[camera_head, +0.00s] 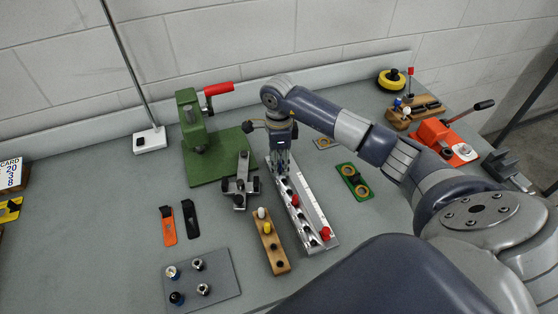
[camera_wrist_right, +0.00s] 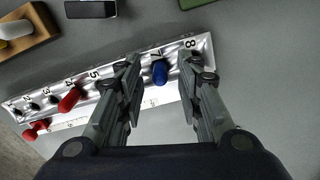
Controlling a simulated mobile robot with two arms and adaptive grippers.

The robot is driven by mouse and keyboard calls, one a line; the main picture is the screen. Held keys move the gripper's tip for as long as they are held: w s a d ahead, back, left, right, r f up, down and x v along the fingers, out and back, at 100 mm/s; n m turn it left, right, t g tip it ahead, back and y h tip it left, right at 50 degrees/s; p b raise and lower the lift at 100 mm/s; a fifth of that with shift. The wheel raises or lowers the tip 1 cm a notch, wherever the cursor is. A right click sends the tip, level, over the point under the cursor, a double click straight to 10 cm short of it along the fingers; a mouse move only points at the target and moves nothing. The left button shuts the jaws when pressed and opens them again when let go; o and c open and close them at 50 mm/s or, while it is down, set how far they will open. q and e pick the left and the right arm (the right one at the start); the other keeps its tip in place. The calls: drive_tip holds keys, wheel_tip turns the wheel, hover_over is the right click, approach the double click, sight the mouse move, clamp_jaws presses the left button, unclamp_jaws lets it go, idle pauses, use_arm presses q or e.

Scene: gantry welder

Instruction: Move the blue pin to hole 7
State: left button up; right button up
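The blue pin (camera_wrist_right: 160,72) stands at the number 7 mark on the metal numbered rail (camera_wrist_right: 110,93) in the right wrist view. My right gripper (camera_wrist_right: 161,78) is open, with one finger on each side of the pin and a visible gap to both. In the head view my right gripper (camera_head: 281,160) is over the far end of the rail (camera_head: 318,205) and hides the blue pin. Its fingers partly cover the places beside 7. My left gripper is not in view.
A grey stand (camera_head: 240,186), a green press (camera_head: 188,125) and a green plate (camera_head: 354,181) are close by.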

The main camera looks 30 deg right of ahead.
wheel_tip(320, 180, up, 12)
idle(0.5)
